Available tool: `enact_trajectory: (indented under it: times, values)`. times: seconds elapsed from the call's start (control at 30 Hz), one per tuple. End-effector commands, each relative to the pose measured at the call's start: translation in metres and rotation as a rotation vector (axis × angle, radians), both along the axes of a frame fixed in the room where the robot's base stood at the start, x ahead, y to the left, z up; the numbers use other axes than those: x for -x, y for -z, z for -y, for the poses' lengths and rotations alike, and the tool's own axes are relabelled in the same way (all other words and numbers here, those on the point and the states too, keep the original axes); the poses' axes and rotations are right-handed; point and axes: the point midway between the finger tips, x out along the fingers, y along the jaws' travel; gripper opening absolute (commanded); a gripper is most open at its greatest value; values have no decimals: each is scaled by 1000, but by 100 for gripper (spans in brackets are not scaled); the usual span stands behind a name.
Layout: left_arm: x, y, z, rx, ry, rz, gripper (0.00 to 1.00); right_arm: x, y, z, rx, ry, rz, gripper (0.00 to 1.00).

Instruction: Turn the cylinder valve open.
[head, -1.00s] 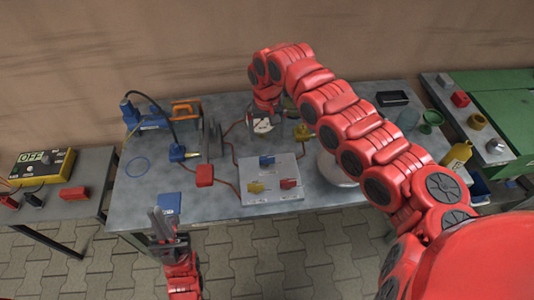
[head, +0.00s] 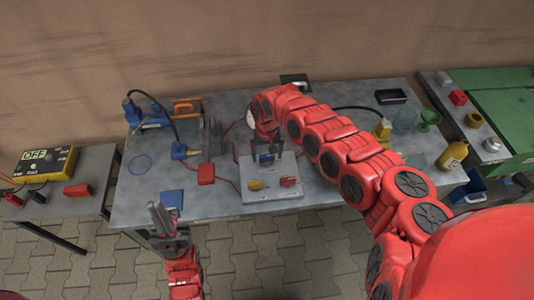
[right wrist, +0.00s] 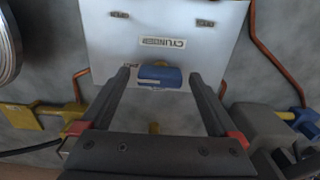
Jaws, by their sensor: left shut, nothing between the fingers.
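The cylinder valve has a blue handle (right wrist: 160,76), with a CYLINDER label (right wrist: 162,43) beside it on a pale panel (right wrist: 105,55). In the head view the blue handle (head: 266,159) is at the panel's far side. My right gripper (head: 266,150) is over it, pointing down. In the right wrist view my right gripper (right wrist: 159,79) is open, and the handle appears between its fingertips with a gap on each side. Whether they are level with it I cannot tell. The handle lies crosswise. My left gripper (head: 158,214) is shut and empty near the table's front edge.
The panel also has a yellow handle (head: 255,184) and a red handle (head: 288,181). Copper-coloured pipes (right wrist: 272,62) run beside it.

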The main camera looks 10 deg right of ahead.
Motion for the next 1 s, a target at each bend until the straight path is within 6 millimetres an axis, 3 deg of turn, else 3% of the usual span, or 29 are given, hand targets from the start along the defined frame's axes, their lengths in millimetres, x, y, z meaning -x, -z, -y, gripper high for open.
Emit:
enact_trajectory:
  times: [0.07,0.43,0.77,1.0]
  values:
    - [0,0,0,0,0,0,0,0,0,0,0,0,0,80]
    - [0,0,0,0,0,0,0,0,0,0,0,1,0,13]
    - [0,1,0,0,0,0,0,-1,-1,0,0,-44,2,12]
    - [0,4,0,0,0,0,0,-2,-2,0,0,-190,7,12]
